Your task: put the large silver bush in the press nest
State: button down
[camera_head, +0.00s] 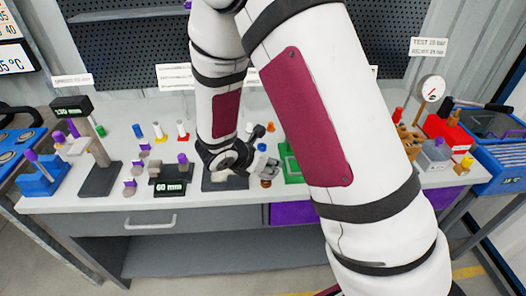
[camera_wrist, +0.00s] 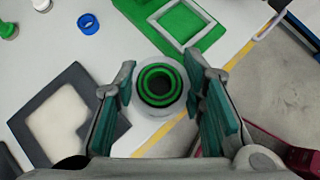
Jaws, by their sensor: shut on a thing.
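My gripper (camera_wrist: 160,88) is shut on a round part, its teal pads on either side. The part, which I take to be the large silver bush (camera_wrist: 154,108), has a pale silver outer rim, with green stepped rings showing inside it. In the head view my gripper (camera_head: 262,168) is over the front middle of the bench, and the bush is too small to make out there. I cannot tell for sure which fixture is the press nest. A dark plate with a pale square (camera_wrist: 68,112) lies left of my gripper in the wrist view.
A blue ring (camera_wrist: 88,24) and a green-topped part (camera_wrist: 8,29) stand at upper left. In the head view, a 60 mm display block (camera_head: 170,187) stands left of my gripper.

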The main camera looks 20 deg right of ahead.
jog(key=s+d+f+m+g, duration=0.2)
jog(key=s+m, duration=0.1)
jog(key=s, duration=0.2)
jog(key=shift+h, duration=0.4)
jog(key=w, duration=0.5)
jog(key=w+d+f, duration=0.1)
jog(key=w, duration=0.4)
jog(key=w+p, duration=0.1)
jog(key=w, duration=0.4)
jog(key=shift+d+f, duration=0.15)
jog(key=shift+f, duration=0.2)
jog(key=shift+w+f+p, duration=0.15)
jog(key=shift+f+p, duration=0.2)
jog(key=shift+f, duration=1.45)
jog(key=shift+f, duration=0.1)
jog(key=c, duration=1)
grip_release()
jog(key=shift+c, duration=0.2)
